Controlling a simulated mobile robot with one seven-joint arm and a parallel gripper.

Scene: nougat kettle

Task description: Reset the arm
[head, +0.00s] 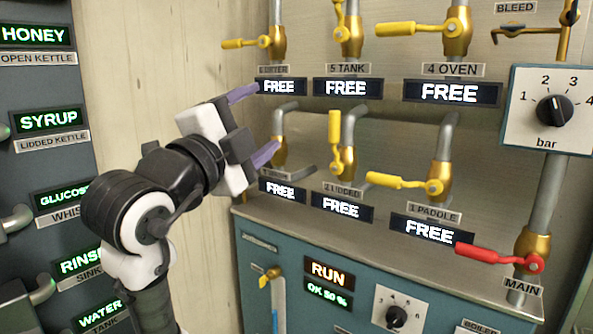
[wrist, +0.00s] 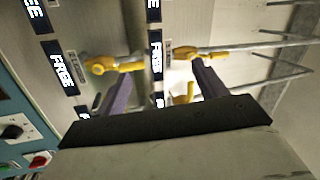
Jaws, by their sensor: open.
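My arm (head: 180,170) reaches up in front of the pale wall, between the dark panel on the left and the valve wall. My gripper (head: 254,124) is open, its two purple fingers spread apart and pointing right toward the left column of valves. Nothing shows between the fingers. In the wrist view my gripper (wrist: 162,72) also shows open, with yellow valve handles beyond the fingers. One finger overlaps a yellow handle (wrist: 205,53) in that view; I cannot tell whether they touch. The lower left valve is partly hidden behind my gripper in the head view.
Yellow-handled valves, such as the paddle valve (head: 405,183), stick out above FREE displays. A red MAIN handle (head: 490,255) is at lower right. A blue-green cabinet (head: 345,280) juts out below. A dark panel (head: 42,150) with taps stands left. A bar dial (head: 553,109) is at upper right.

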